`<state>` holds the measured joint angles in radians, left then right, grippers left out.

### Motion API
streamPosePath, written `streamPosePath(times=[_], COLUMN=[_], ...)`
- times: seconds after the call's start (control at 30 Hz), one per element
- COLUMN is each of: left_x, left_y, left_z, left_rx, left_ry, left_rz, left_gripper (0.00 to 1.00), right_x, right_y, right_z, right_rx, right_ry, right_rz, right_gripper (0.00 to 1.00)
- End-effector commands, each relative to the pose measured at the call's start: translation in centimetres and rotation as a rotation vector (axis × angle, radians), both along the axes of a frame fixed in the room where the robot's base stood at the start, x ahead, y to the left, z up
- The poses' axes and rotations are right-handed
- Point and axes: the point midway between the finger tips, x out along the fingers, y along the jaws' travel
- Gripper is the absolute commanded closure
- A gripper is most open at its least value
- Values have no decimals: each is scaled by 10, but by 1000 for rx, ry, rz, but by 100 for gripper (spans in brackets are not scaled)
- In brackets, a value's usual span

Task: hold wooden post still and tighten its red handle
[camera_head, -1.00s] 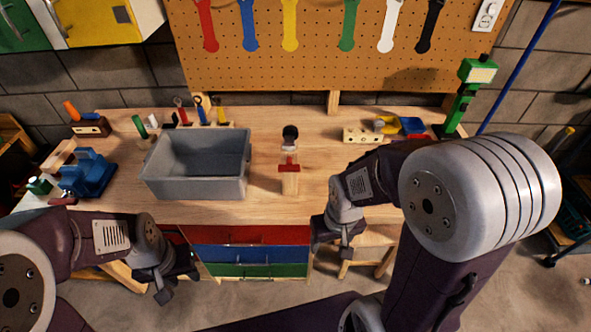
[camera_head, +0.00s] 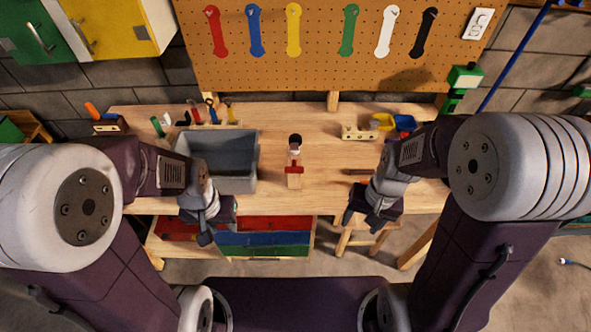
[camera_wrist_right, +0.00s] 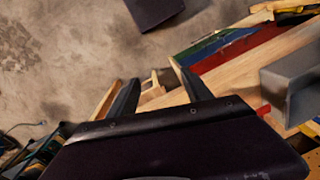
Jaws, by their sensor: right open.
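The wooden post (camera_head: 294,181) stands upright near the front middle of the workbench. Its red handle (camera_head: 294,169) is a crossbar across the post, with a dark round top (camera_head: 295,139) above or behind it. My left gripper (camera_head: 205,228) is at the bench's front edge, left of the post and below the grey bin; its jaw gap is not clear. My right gripper (camera_head: 366,221) is at the front edge, right of the post, apart from it. In the right wrist view the right gripper (camera_wrist_right: 155,85) has its fingers spread with nothing between them.
A grey bin (camera_head: 257,166) stands left of the post. A wooden block with holes (camera_head: 358,133), a yellow bin (camera_head: 383,121) and a blue bin (camera_head: 404,123) sit at the back right. A stool (camera_head: 370,238) stands below.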

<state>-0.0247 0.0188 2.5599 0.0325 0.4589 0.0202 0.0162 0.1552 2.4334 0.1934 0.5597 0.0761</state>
Motion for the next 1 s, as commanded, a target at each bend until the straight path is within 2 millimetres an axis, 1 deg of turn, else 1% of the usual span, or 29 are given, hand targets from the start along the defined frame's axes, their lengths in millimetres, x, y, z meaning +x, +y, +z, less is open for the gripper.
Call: streamPosePath(times=[0.03, 0.07, 0.1, 0.17, 0.2, 0.27, 0.3, 0.37, 0.4, 0.5, 0.6, 0.7, 0.83, 0.93, 1.0], left_x=[0, 0, 0, 0, 0, 0, 0, 0, 0, 0, 0, 0, 0, 0, 0], left_y=[0, 0, 0, 0, 0, 0, 0, 0, 0, 0, 0, 0, 0, 0, 0], left_z=[-21, -28, -37, -49, -58, -70, -77, -88, -94, -105, -111, -113, -113, -114, -116], left_rx=[0, 0, 0, 0, 0, 0, 0, 0, 0, 0, 0, 0, 0, 0, 0], left_ry=[0, 1, 1, 1, 1, 0, 0, 0, 0, 0, 0, 0, 0, 0, 0], left_rz=[0, 0, 0, 0, 0, 0, 0, 0, 0, 0, 0, 0, 0, 0, 0], left_gripper=[64, 64, 64, 64, 64, 64, 64, 64, 64, 64, 64, 64, 64, 64, 64], right_x=[10, 17, 28, 48, 63, 89, 107, 135, 153, 190, 215, 227, 231, 232, 234], right_y=[7, 14, 23, 38, 48, 61, 68, 75, 77, 75, 69, 65, 64, 67, 74], right_z=[-28, -40, -54, -74, -86, -104, -114, -128, -136, -149, -155, -156, -155, -156, -159], right_rx=[57, 102, 167, 273, 348, 467, 550, 674, 754, 935, 1063, 1132, 1155, 1153, 1152], right_ry=[66, 112, 172, 264, 323, 408, 460, 535, 578, 662, 714, 739, 747, 746, 746], right_rz=[-124, -209, -327, -499, -609, -764, -859, -987, -1059, -1195, -1272, -1309, -1319, -1317, -1316], right_gripper=[42, 42, 42, 42, 42, 42, 42, 42, 42, 42, 42, 42, 42, 42, 42])
